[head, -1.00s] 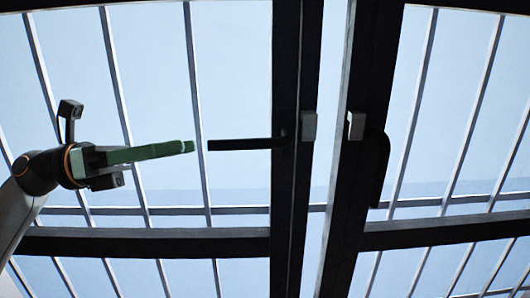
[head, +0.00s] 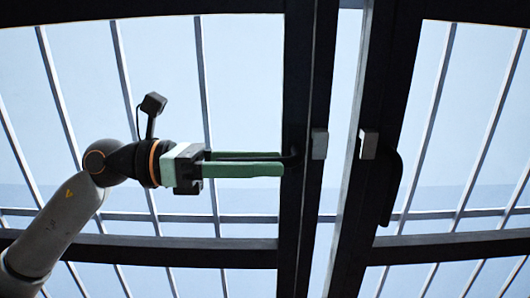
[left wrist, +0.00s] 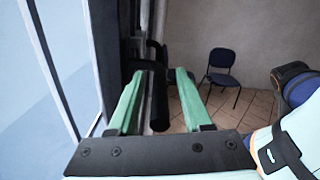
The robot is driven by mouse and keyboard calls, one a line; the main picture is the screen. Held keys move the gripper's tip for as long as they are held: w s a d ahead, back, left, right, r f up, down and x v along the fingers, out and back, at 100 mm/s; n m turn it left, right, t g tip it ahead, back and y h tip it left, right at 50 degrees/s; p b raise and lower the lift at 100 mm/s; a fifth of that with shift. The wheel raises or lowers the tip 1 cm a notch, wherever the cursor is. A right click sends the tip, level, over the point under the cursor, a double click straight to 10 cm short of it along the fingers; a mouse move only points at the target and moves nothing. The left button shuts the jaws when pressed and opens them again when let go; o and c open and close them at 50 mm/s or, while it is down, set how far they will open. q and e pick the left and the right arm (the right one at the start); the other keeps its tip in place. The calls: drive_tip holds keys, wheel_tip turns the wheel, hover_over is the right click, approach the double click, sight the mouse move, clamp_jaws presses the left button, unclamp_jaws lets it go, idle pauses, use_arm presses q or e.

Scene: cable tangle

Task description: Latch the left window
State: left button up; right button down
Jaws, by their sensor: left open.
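The left window's black lever handle (head: 293,158) lies roughly horizontal on the dark left window frame (head: 297,80), its free end pointing left. My left gripper (head: 281,161) has its two green fingers stretched along the lever, tips close to its bend. In the left wrist view the handle (left wrist: 159,118) shows as a dark bar between the spread fingers (left wrist: 160,82). The jaws are open around it. In the head view the fingers hide part of the lever; contact cannot be told. My right gripper is not in view.
The right window's handle (head: 392,190) hangs downward on its dark frame (head: 385,80). A bright gap separates the two frames. Small grey blocks (head: 319,144) sit on the facing frame edges. The left wrist view shows blue chairs (left wrist: 221,62) on a tiled floor beyond.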

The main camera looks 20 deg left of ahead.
use_arm(q)
drive_tip(key=shift+w+d, duration=0.1)
drive_tip(key=shift+d, duration=0.25)
drive_tip(key=shift+c, duration=0.4)
clamp_jaws()
idle(0.9)
